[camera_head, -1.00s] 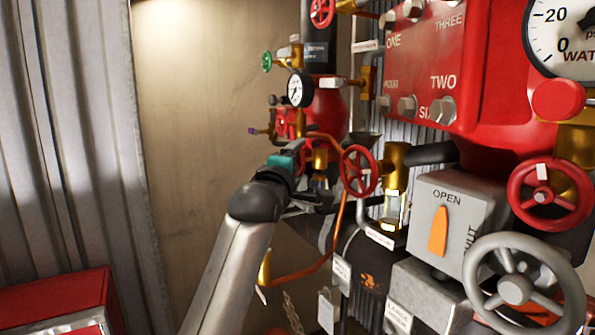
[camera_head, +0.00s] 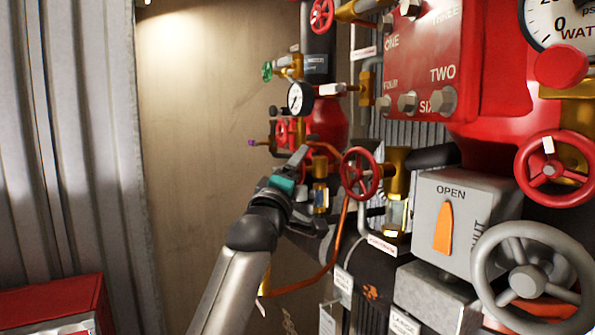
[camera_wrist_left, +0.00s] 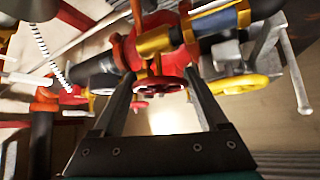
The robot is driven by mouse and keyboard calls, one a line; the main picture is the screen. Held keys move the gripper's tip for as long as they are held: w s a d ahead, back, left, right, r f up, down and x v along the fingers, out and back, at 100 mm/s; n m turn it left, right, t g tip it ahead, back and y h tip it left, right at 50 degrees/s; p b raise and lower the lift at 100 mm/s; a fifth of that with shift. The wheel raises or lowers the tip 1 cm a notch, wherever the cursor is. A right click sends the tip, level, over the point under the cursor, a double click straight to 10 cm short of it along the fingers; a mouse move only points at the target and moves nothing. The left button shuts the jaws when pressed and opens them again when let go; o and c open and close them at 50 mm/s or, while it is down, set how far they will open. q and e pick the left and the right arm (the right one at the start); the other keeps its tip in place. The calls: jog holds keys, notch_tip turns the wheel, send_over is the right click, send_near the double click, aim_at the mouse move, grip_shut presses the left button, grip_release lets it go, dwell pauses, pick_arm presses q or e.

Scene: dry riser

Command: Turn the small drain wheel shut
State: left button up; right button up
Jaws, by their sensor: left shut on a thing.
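A small red handwheel (camera_wrist_left: 160,86) sits on brass and red pipework and spans the gap between my left gripper's fingertips in the left wrist view. I take it for the drain wheel. My left gripper (camera_wrist_left: 160,84) is shut on its rim, one finger on each side. In the head view my left gripper (camera_head: 312,182) reaches in from the lower left, beside the brass fittings. There its fingers and arm hide most of the small wheel. My right gripper is in neither view.
A larger red wheel (camera_head: 361,174) stands just right of my left gripper. A grey box (camera_head: 462,222) marked OPEN with an orange pointer and a grey wheel (camera_head: 528,280) stand further right. A thin copper pipe (camera_head: 318,284) curves below. The beige wall (camera_head: 205,150) at left is bare.

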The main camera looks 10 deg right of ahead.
pick_arm(q)
jog(key=o, duration=1.3)
jog(key=p+v, duration=0.2)
jog(key=v, duration=1.3)
jog(key=shift+s, duration=0.15)
